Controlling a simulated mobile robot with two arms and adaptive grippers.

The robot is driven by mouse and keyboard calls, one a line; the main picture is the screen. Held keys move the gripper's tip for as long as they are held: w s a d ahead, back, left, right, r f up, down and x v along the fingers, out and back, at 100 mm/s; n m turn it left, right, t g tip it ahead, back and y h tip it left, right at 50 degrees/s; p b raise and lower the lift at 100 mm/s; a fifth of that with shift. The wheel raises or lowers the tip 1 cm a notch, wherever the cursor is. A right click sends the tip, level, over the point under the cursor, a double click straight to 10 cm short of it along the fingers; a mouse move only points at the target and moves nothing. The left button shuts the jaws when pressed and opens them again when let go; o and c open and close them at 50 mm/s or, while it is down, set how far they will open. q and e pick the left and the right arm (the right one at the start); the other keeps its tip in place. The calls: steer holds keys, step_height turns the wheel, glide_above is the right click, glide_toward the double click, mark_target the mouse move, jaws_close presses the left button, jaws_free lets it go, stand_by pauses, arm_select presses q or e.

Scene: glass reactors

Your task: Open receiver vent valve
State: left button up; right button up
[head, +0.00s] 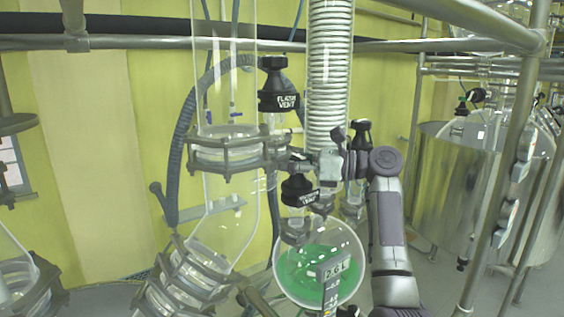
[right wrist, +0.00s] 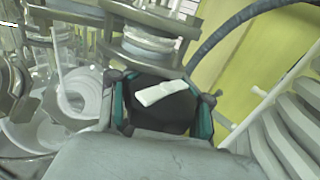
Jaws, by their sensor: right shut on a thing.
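The receiver vent valve (head: 299,190) is a black knob with a white label on the glass assembly, just above the round flask. Its label is too small to read fully. My right gripper (head: 308,164) reaches in from the right and is shut on the valve's upper part. In the right wrist view, the black knob (right wrist: 162,108) with its white label sits between the teal-padded fingers of my right gripper (right wrist: 163,104). The fingers hide part of the knob. My left gripper is not in view.
Another black valve (head: 279,98), labelled flask vent, stands above and left. A round flask (head: 318,268) with green liquid hangs below. A ribbed white coil column (head: 329,75) rises close behind my gripper. Metal rails (head: 440,45) cross the top, and a steel vessel (head: 445,180) stands right.

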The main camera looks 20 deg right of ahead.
steer(key=shift+d+f, duration=0.1)
steer(key=shift+f, duration=0.05)
steer(key=o, duration=0.9)
steer(key=shift+o, duration=0.7)
steer(key=shift+s+d, duration=0.2)
steer(key=shift+d, duration=0.15)
steer(key=shift+w+a, duration=0.15)
steer(key=shift+a, duration=0.15)
